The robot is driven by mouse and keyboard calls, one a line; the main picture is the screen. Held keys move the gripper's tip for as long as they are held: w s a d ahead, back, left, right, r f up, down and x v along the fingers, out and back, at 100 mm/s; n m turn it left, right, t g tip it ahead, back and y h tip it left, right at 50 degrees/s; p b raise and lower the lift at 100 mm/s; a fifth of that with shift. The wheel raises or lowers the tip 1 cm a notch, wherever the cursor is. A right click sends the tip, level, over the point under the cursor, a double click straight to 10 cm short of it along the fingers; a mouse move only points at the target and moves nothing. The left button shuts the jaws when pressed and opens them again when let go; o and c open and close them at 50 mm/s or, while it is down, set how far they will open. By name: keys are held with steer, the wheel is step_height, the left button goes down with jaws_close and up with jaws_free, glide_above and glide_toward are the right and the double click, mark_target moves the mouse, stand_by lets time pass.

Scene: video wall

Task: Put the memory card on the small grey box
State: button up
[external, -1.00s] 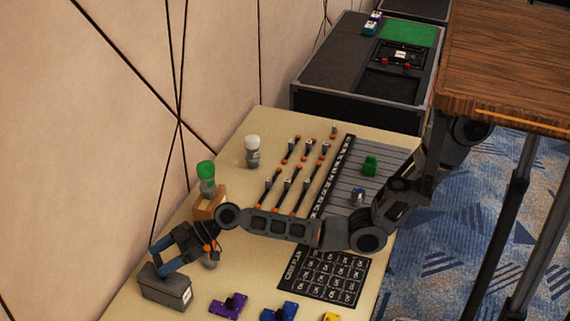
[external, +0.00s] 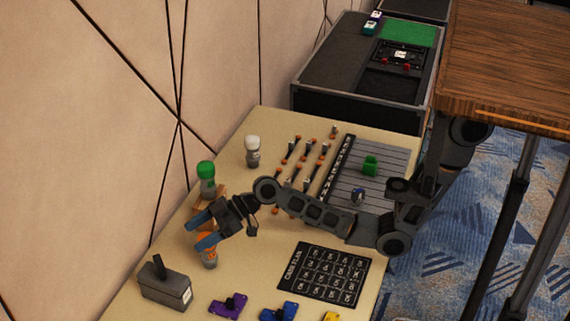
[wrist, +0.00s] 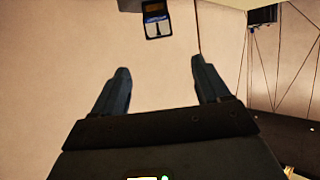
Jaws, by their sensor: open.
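The small grey box (external: 166,289) sits at the near left of the table in the external view. A thin dark card, which looks like the memory card (external: 159,267), stands on its top, nearly upright and slightly tilted. In the wrist view the card (wrist: 156,20) shows a blue and white label, with part of the dark box (wrist: 129,5) at the top edge. My gripper (external: 192,237) is open and empty, behind and to the right of the box, apart from the card. Its two fingers (wrist: 160,65) show spread in the wrist view.
An orange-topped figure (external: 209,252) stands close under my gripper. A green-topped figure (external: 206,178) and a white-topped one (external: 252,152) stand farther back. Purple (external: 228,306) and blue (external: 279,312) pieces lie in front. A black printed sheet (external: 323,274) lies at right.

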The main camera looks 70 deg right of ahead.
steer(key=shift+d, duration=0.1)
